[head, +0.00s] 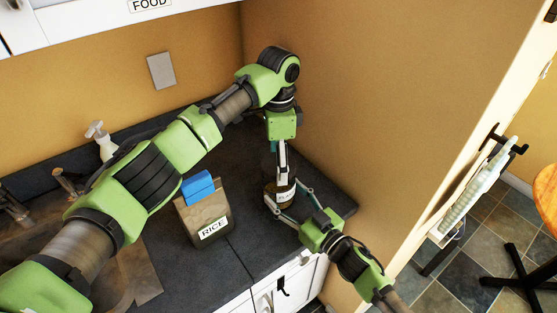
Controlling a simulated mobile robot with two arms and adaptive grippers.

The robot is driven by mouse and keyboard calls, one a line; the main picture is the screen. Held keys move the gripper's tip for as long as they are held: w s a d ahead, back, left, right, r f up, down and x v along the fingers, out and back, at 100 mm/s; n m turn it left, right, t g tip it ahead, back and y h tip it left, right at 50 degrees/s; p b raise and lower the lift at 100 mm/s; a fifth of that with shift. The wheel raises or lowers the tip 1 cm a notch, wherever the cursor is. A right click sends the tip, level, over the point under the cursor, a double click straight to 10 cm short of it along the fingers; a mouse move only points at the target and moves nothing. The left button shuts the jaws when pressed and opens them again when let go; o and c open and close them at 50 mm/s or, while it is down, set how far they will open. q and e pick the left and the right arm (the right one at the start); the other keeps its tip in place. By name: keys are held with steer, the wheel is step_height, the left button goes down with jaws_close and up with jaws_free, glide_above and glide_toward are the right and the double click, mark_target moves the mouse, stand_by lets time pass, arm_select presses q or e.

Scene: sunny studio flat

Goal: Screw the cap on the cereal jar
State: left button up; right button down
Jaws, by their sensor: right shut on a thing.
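The cereal jar (279,190), a small dark jar with brown contents and a pale label, stands upright on the dark counter near the corner. My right gripper (284,197) comes in from the lower right and is shut on the jar, with a finger on each side of its body. My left gripper (283,171) points straight down from above, its fingertips at the top of the jar. I cannot tell whether it is open or shut. The cap cannot be made out; the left gripper covers the jar's top.
A rice container (205,217) with a blue lid (198,186) stands left of the jar. A soap dispenser (101,139) is at the back left by the sink. Walls close in the counter (238,157) behind and on the right; its front edge is near the jar.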

arm_select(q)
steer(key=o, duration=1.3)
step_height(320, 180, up, 12)
arm_select(e)
steer(key=c, duration=0.6)
jaws_free()
steer(key=shift+c, duration=0.2)
